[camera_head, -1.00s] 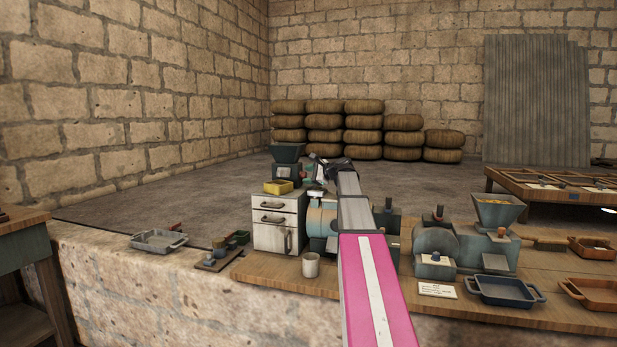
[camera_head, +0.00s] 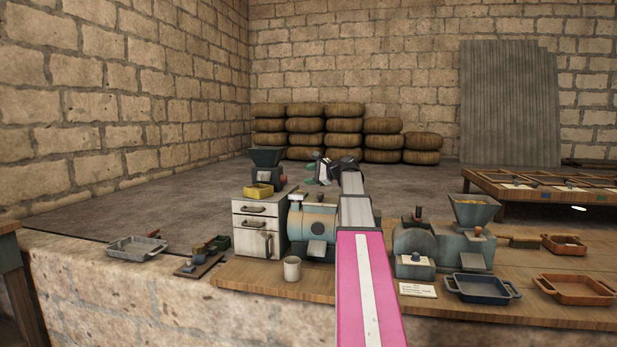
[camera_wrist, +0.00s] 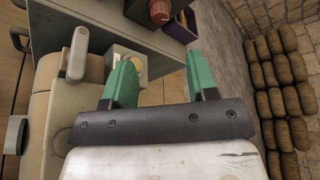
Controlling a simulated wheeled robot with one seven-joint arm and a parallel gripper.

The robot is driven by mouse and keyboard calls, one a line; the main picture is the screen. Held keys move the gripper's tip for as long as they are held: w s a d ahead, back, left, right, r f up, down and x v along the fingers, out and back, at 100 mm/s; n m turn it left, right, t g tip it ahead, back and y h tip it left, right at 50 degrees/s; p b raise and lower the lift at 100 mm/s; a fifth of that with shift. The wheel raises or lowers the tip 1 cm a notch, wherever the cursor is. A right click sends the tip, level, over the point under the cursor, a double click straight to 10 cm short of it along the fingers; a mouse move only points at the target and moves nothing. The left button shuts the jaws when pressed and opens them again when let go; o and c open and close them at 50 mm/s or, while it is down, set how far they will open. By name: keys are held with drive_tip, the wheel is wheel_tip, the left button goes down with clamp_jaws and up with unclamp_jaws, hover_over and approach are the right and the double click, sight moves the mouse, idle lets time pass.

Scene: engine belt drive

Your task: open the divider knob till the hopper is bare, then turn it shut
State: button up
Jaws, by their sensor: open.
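The divider (camera_head: 268,176) is a small dark machine with a flared dark hopper (camera_head: 267,156) on top. It stands on the white cabinet, with a red knob (camera_head: 284,179) on its right side. The red knob also shows at the top of the wrist view (camera_wrist: 159,11). I cannot see into the hopper. A yellow tray (camera_head: 258,190) sits at the divider's front. My gripper (camera_head: 314,174) is right of the knob and apart from it. Its green fingers stand apart and empty in the wrist view (camera_wrist: 160,82).
The white drawer cabinet (camera_head: 256,232) stands beside a blue-and-tan drum machine (camera_head: 313,220). A white cup (camera_head: 292,268) is in front. Another mill with a grain-filled hopper (camera_head: 475,210) and a blue tray (camera_head: 482,287) are at right. Stacked sacks (camera_head: 343,139) line the back wall.

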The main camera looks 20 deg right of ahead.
sight(284, 179)
drive_tip(key=shift+w, duration=0.1)
drive_tip(key=shift+w+d+r+m+g, duration=0.25)
drive_tip(key=shift+w+m+g, duration=0.3)
drive_tip(key=shift+m, duration=0.15)
drive_tip(key=w+a+f+m+g, duration=0.1)
drive_tip(key=w+a+m, duration=0.1)
drive_tip(key=w+a+f+m+g+y, duration=0.1)
drive_tip(key=w+a+m, duration=0.1)
drive_tip(key=w, duration=0.1)
drive_tip(key=w+a+f+m+g+y, duration=0.1)
drive_tip(key=w+a+m+g, duration=0.1)
drive_tip(key=a, duration=0.1)
drive_tip(key=shift+w+m, duration=0.25)
drive_tip(key=shift+m, duration=0.15)
drive_tip(key=c, duration=0.9)
